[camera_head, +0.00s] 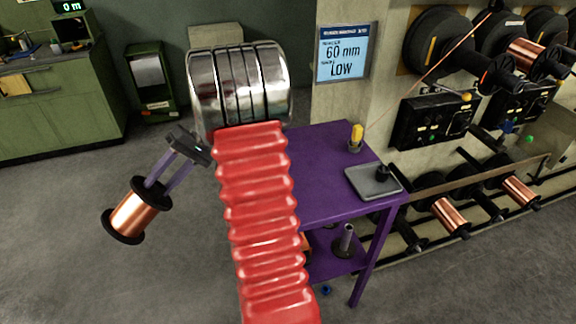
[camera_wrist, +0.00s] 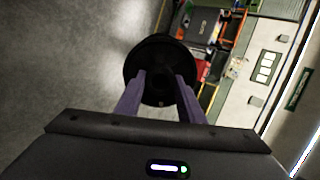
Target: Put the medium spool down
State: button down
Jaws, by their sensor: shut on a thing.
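The spool in my gripper has black flanges and bright copper wire. In the head view this spool (camera_head: 136,213) hangs tilted over the grey floor, left of the purple table (camera_head: 316,160). My gripper (camera_head: 153,190) has its two purple fingers shut on the spool. In the wrist view the spool's round black flange (camera_wrist: 160,62) faces the camera between the fingertips (camera_wrist: 162,82). The gripped part is partly hidden. Its size among the spools cannot be told for certain. My red ribbed arm cover hides part of the table.
The table bears a yellow-topped item (camera_head: 357,134) and a grey plate (camera_head: 373,181). A spindle (camera_head: 346,240) stands on its lower shelf. Several copper spools sit on the wall rack (camera_head: 450,216) at right. A screen (camera_head: 345,54) reads "60 mm" and "Low". Floor at left is clear.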

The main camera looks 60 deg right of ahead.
jog(key=s+d+r+m+g+h, duration=0.2)
jog(key=s+d+r+h, duration=0.3)
jog(key=s+d, duration=0.6)
jog(key=s+d+r+m+g+h, duration=0.3)
jog(key=s+d+r, duration=0.6)
jog(key=s, duration=0.7)
jog(key=shift+s+d+m+h, duration=0.25)
jog(key=shift+d+h, duration=0.75)
jog(key=shift+d, duration=0.75)
jog(key=shift+f, duration=0.1)
notch_tip(320, 180, down, 6)
jog(key=shift+f, duration=0.1)
notch_tip(320, 180, down, 4)
jog(key=shift+r, duration=0.1)
